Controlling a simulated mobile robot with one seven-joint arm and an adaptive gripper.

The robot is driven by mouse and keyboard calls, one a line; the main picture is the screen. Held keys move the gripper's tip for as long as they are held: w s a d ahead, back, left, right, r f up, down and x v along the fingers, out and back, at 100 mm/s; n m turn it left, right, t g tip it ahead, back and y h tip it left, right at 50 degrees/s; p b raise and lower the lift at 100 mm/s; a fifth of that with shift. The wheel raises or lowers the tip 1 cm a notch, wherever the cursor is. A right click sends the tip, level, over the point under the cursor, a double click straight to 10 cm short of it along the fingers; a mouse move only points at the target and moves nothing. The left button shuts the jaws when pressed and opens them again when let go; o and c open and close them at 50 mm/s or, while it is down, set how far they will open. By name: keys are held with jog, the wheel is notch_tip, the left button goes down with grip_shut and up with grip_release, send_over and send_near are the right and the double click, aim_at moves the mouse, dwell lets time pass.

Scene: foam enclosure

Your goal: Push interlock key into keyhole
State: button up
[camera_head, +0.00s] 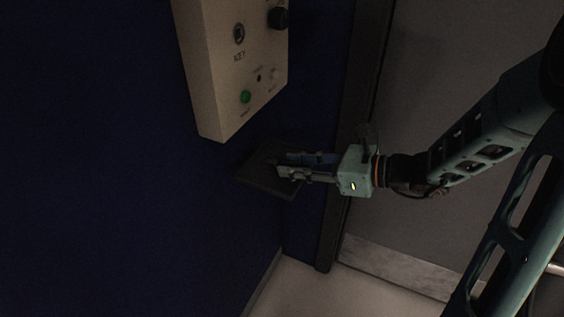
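The keyhole (239,33) is a round dark ring above the printed word KEY on the front of a beige control box (208,75). My gripper (281,166) is below the box, over a dark shelf-like plate (258,182) on the blue wall. Its two fingers point left and stand apart with a gap between them. I cannot make out the interlock key; a small dark shape near the fingertips is too dim to identify.
The box also has a black knob (278,18), a green button (245,97) and a pale button (274,74). A dark door frame post (352,110) stands behind my gripper, with a grey panel (430,80) to its right. The pale floor (315,295) is clear.

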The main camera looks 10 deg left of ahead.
grip_shut()
jog(key=shift+r, duration=0.1)
jog(key=shift+r+p, duration=2.3)
jog(key=shift+r, duration=0.15)
